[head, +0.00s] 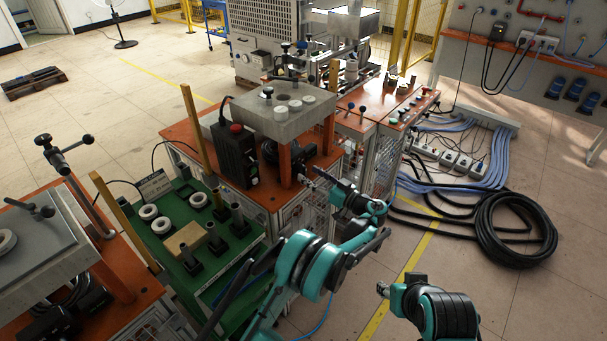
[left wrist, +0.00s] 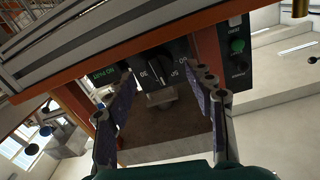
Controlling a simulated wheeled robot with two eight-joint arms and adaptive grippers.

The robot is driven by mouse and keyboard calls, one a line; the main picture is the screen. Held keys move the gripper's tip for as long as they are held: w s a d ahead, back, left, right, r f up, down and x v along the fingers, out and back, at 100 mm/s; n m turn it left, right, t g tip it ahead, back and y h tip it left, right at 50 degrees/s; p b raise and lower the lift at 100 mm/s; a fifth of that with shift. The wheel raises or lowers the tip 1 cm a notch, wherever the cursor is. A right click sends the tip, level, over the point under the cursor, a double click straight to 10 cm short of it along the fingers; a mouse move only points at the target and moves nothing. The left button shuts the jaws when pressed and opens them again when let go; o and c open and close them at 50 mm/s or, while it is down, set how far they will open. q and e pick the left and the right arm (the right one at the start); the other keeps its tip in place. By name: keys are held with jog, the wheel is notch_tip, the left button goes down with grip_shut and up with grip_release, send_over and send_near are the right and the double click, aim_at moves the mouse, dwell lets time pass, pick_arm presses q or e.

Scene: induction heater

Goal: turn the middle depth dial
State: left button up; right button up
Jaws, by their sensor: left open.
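In the left wrist view, a black dial (left wrist: 158,72) with a raised grip sits on a dark panel with white numbers around it. My left gripper (left wrist: 166,88) is open, with one finger on each side of the dial in the picture. I cannot tell how far the fingertips are from it, and no contact shows. In the head view, my left gripper (head: 314,178) is beside the orange-legged middle station, near its front right leg. The dial's face cannot be made out there.
The wrist view shows a green button (left wrist: 237,46) beside the dial and an orange frame close by. In the head view, a black box with a red button (head: 236,128) stands at the middle station. A coiled black cable (head: 515,230) lies on the floor at right.

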aim_at(306, 172)
pick_arm(q)
jog(key=shift+b+x, duration=0.4)
jog(key=shift+x, duration=1.4)
jog(key=c, duration=1.2)
jog(key=shift+o, duration=0.2)
jog(key=shift+m, duration=3.4)
jog(key=o, duration=1.2)
jog(key=shift+c, duration=0.2)
